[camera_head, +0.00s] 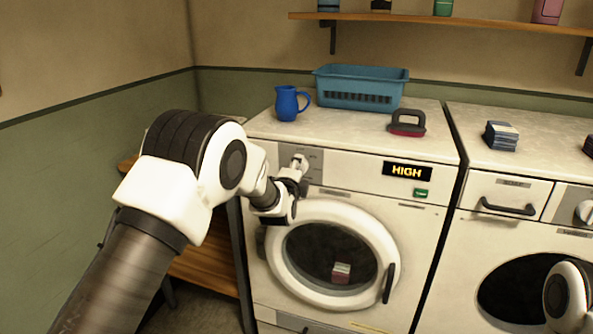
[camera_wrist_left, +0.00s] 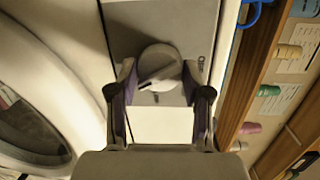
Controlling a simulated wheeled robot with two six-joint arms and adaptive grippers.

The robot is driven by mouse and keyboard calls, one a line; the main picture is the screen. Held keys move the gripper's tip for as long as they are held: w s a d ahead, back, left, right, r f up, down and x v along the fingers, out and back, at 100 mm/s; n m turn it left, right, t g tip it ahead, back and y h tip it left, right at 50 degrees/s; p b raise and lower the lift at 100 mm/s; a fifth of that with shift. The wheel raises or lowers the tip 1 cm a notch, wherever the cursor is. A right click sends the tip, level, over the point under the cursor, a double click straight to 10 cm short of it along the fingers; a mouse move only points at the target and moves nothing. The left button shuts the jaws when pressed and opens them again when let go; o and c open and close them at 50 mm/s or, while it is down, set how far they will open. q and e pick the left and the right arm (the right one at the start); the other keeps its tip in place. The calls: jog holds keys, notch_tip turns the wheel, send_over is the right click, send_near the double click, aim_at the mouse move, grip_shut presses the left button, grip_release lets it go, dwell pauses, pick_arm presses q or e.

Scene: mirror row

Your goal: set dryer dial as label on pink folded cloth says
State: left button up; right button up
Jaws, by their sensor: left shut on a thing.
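The dryer dial (camera_wrist_left: 160,66) is a round pale knob with a dark pointer line, seen on the grey panel in the left wrist view. In the head view the dial (camera_head: 299,160) is at the upper left of the left machine. My left gripper (camera_wrist_left: 158,78) is shut on the dial, one finger on each side. The display (camera_head: 407,172) reads HIGH. A small folded cloth (camera_head: 341,272), pinkish with a pale part, shows behind the round door glass; any writing on it is too small to read. My right gripper is not in view.
A blue jug (camera_head: 286,103), a teal basket (camera_head: 361,87) and a dark iron-like object (camera_head: 407,123) stand on the left machine. A bluish folded stack (camera_head: 501,136) lies on the right machine. A door handle (camera_head: 389,284) juts out below the display.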

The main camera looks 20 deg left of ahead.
pick_arm(q)
jog(key=o, duration=1.2)
jog(key=s, duration=0.8)
jog(key=s+d+r, duration=0.1)
jog(key=s, duration=0.3)
jog(key=shift+d, duration=0.1)
jog(key=shift+f, duration=0.1)
